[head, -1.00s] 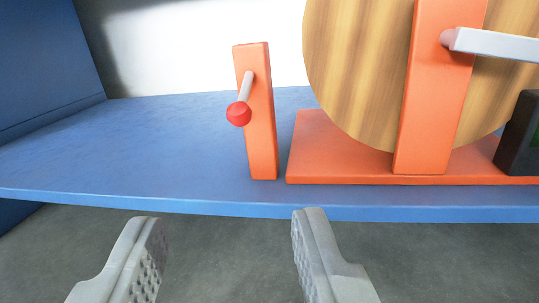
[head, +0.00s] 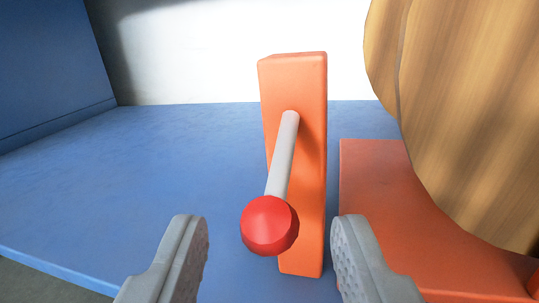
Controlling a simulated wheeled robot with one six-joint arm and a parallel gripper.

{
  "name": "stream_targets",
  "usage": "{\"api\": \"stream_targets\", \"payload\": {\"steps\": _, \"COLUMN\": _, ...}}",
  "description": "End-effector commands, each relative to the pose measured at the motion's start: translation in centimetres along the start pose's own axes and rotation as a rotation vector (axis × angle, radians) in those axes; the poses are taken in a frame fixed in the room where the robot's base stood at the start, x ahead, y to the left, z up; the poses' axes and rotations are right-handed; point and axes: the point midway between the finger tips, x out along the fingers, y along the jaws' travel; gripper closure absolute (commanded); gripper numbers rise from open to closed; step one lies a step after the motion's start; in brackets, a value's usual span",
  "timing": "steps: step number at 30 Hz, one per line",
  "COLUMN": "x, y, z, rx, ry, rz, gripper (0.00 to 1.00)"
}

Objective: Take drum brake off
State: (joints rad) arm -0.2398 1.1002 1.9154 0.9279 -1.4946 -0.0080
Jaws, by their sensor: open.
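The brake lever is a grey rod (head: 283,155) with a red ball knob (head: 269,226) at its near end. It comes out of an upright orange post (head: 308,150) on the blue shelf and slants down towards me. A large wooden drum (head: 470,120) stands at the right, partly out of view, above an orange base (head: 385,210). My gripper (head: 270,250) is open, with one grey finger on each side of the red knob in the picture. I see no contact between the fingers and the knob.
The blue shelf (head: 170,170) is clear to the left of the post. A blue side wall (head: 50,70) stands at the left and a white back wall (head: 200,50) behind. The orange base and drum limit room on the right.

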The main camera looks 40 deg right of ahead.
Motion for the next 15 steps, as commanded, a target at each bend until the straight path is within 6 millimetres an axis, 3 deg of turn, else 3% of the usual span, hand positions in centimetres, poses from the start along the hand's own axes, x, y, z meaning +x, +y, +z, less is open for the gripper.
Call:
{"api": "stream_targets", "payload": {"steps": 6, "x": 2.5, "y": 0.0, "z": 0.0, "rx": 0.001, "ry": 0.001, "rz": 0.001, "gripper": 0.58}}
{"api": "stream_targets", "payload": {"steps": 15, "x": 3.2, "y": 0.0, "z": 0.0, "rx": 0.000, "ry": 0.000, "rz": -0.001, "gripper": 0.58}}
